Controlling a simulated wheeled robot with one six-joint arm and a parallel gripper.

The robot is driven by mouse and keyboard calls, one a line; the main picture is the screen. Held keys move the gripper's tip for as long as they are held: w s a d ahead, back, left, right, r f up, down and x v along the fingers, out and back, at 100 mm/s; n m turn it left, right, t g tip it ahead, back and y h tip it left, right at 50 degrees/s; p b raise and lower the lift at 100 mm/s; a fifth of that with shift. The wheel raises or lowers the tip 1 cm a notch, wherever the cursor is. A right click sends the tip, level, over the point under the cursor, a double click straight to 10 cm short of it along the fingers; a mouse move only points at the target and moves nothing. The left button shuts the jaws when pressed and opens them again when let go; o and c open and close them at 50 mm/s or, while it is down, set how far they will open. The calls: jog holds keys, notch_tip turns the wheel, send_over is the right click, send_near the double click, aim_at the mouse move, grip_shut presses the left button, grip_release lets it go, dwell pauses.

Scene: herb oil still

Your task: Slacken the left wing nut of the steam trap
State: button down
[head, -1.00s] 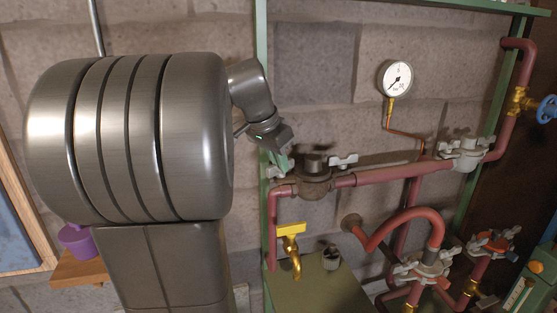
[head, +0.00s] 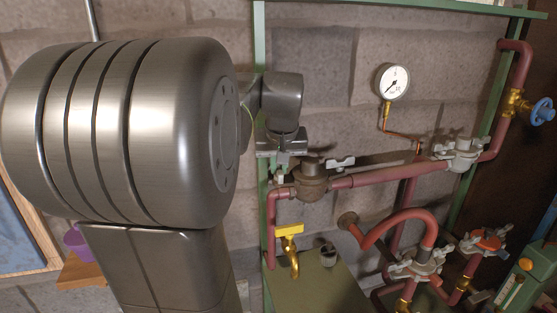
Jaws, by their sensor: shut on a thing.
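The steam trap (head: 311,181) is a dark bronze-brown body with a capped top, set in the red pipe at the left of the pipework. Its right wing nut (head: 341,164) is grey and stands clear on the right side. My gripper (head: 283,170) points down at the left side of the trap and is shut on the left wing nut. The jaws and wrist mostly hide that nut, so its angle cannot be read. A bit of grey metal shows below the jaws.
A yellow-handled tap (head: 289,241) hangs below the trap. A pressure gauge (head: 392,82) stands on the wall to the right. Another winged grey fitting (head: 459,154), a blue handwheel (head: 542,111) and lower valves (head: 416,266) lie right. A green post (head: 260,60) rises behind my wrist.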

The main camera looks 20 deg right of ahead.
jog(key=shift+d+n+y+p, duration=0.1)
jog(key=shift+n+y+p, duration=0.3)
jog(key=shift+n, duration=0.7)
jog(key=c, duration=1.5)
grip_release()
jog(key=shift+o, duration=0.2)
jog(key=shift+s+r, duration=0.1)
jog(key=v, duration=1.3)
jog(key=shift+s+r+b, duration=0.2)
jog(key=shift+s+b, duration=0.05)
jog(key=shift+b, duration=0.2)
